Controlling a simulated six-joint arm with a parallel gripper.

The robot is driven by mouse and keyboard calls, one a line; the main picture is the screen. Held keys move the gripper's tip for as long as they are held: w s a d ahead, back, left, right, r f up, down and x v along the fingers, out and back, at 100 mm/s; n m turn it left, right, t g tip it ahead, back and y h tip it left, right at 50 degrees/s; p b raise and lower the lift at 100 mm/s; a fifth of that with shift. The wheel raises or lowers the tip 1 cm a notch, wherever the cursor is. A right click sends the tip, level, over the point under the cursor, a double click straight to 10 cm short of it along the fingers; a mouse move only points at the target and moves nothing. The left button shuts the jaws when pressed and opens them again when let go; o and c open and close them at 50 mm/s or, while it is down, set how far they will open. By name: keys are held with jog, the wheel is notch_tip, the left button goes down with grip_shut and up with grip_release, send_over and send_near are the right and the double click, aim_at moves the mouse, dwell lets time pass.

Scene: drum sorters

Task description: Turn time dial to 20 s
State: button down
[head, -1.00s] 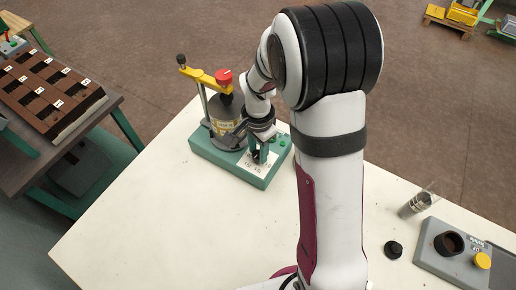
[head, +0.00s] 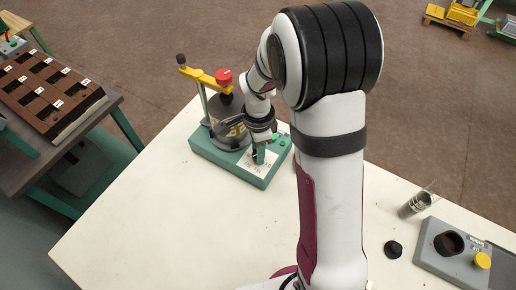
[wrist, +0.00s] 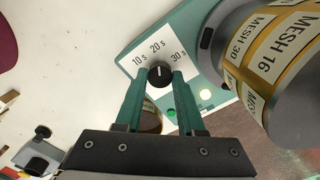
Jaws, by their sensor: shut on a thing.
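The black time dial (wrist: 159,78) sits on a white label plate (wrist: 185,58) marked 10 s, 20 s and 30 s, on the green sorter base (head: 212,151). Its white pointer line points roughly at the 20 s mark in the wrist view. My gripper (wrist: 159,74) is shut on the dial, with one green finger on each side of it. In the head view my gripper (head: 259,156) reaches down over the front of the base, and its fingers hide the dial.
The drum (wrist: 275,58) with mesh labels stands close beside my gripper. A yellow arm with a red knob (head: 224,77) is above it. Green buttons (head: 282,141) are near the dial. A metal cup (head: 413,206), black cap (head: 393,249) and grey box (head: 440,266) stand at right.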

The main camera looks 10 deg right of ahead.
jog(key=c, duration=0.5)
grip_release()
notch_tip(320, 180, up, 16)
jog(key=shift+f, duration=0.1)
